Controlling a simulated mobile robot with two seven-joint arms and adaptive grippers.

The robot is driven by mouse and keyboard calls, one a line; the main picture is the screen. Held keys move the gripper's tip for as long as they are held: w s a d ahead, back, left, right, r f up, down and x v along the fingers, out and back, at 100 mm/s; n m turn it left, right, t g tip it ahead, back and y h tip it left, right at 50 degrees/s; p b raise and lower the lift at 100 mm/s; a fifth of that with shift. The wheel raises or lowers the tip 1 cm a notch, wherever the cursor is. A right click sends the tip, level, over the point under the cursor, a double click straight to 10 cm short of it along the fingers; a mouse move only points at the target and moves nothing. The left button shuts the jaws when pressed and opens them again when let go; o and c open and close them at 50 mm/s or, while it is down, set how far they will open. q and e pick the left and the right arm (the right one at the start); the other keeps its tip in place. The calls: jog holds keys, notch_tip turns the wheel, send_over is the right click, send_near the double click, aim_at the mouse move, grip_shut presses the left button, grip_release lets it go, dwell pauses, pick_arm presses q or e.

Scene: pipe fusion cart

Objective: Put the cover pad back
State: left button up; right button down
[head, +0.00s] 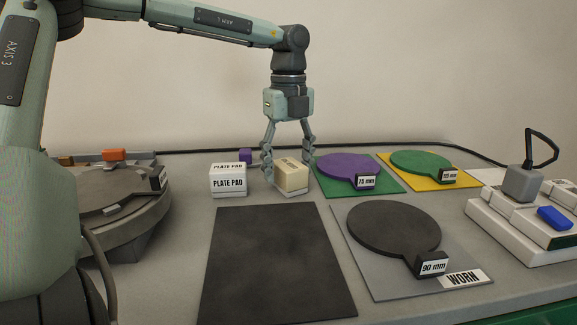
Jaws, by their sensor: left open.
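A cream block (292,178), which appears to be the cover pad, sits on or in a small white holder (293,193) at the middle of the cart top; the small label on its top is too blurred to read. My left gripper (287,163) points down over it, open, with its fingers on either side of the block. I cannot tell whether the fingers touch it. A white box marked PLATE PAD (228,181) stands just left of it. My right gripper is not in view.
A black mat (275,265) lies in front. A dark 90 mm disc (393,228) lies on a grey WORN mat. Purple (346,166) and green (420,162) discs lie behind. A round machine (120,210) is left; a white unit (520,225) is right.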

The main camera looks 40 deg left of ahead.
aim_at(289, 163)
pick_arm(q)
notch_tip(289, 163, up, 12)
dwell(0.4)
jog(key=shift+f, duration=0.1)
dwell(0.3)
